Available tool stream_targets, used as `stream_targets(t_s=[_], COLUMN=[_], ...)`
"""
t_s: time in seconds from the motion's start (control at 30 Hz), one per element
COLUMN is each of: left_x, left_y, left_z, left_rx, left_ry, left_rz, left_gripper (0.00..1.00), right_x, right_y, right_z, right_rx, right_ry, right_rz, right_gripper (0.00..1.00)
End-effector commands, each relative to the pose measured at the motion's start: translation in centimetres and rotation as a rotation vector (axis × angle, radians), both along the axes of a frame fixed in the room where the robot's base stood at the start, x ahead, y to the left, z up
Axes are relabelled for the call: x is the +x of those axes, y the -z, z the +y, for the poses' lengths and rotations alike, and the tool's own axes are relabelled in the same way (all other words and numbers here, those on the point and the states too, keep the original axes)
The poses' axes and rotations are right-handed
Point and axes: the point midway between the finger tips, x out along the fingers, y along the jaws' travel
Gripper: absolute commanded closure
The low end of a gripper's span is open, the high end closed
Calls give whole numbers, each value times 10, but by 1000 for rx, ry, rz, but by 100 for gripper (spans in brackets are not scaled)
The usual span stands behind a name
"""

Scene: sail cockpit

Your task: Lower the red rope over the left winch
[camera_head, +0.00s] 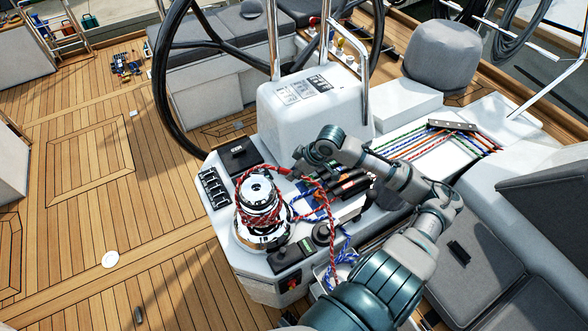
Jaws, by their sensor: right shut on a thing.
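The winch (261,228) is a shiny metal drum with a pale top, standing on the white console at the centre left. The red rope (247,215) is wrapped in loops around its drum. From there the rope rises to my right gripper (291,171), just above and right of the winch, then hangs down in a curve on the right. My right gripper is shut on the red rope; its fingertips are small and partly hidden by my wrist. My left gripper is not in view.
A blue rope (342,262) hangs on the console's right side. Black clutches (349,183) sit right of the winch. The steering wheel (160,75) and white pedestal (313,108) stand behind. Coloured ropes (432,139) run across the right. The wooden deck (110,200) is mostly clear.

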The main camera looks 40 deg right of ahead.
Motion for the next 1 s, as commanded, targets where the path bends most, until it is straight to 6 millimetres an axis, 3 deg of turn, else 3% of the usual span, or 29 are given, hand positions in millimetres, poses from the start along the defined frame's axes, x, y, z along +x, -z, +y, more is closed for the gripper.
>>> stream_targets(t_s=[0.6,1.0], left_x=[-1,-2], left_y=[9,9], left_z=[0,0], left_rx=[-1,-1], left_ry=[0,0], left_rz=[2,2], left_gripper=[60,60], right_x=[0,0], right_y=[50,58], right_z=[2,2], right_rx=[1,0], right_ry=[0,-1], right_rz=[1,-1], right_gripper=[100,100])
